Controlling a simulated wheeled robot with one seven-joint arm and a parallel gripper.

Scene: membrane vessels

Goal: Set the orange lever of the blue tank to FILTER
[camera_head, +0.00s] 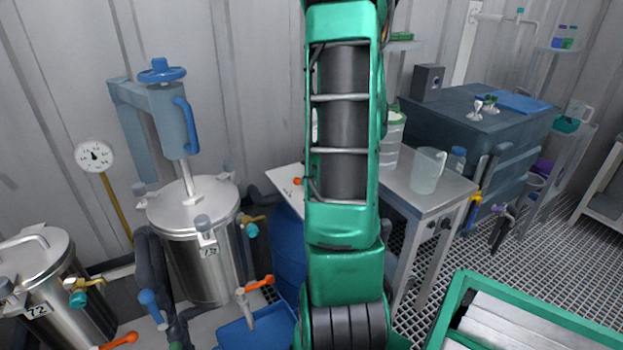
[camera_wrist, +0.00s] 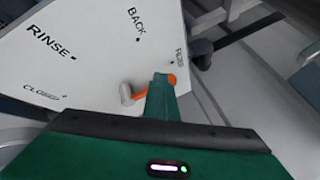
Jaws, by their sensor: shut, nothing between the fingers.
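The blue tank (camera_head: 288,245) stands behind my green arm in the head view, partly hidden. A white label plate (camera_head: 285,178) sits over it, with an orange spot (camera_head: 298,181) of the lever beside my arm. In the wrist view the white plate (camera_wrist: 85,60) shows RINSE, BACK, CLOSED and a small label at its right edge that I cannot read surely. The orange lever (camera_wrist: 170,79) runs from near a grey knob (camera_wrist: 125,93) toward that right label. My gripper (camera_wrist: 161,82) is shut and empty, its tip over the lever; contact is unclear. My arm hides the gripper in the head view.
Steel vessels (camera_head: 195,235) stand left, with other orange handles (camera_head: 260,283) low in front. A bench (camera_head: 440,190) with a clear jug (camera_head: 428,170) stands right of my arm. A green-rimmed crate (camera_head: 540,318) is at lower right. A dark pipe fitting (camera_wrist: 203,47) is right of the plate.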

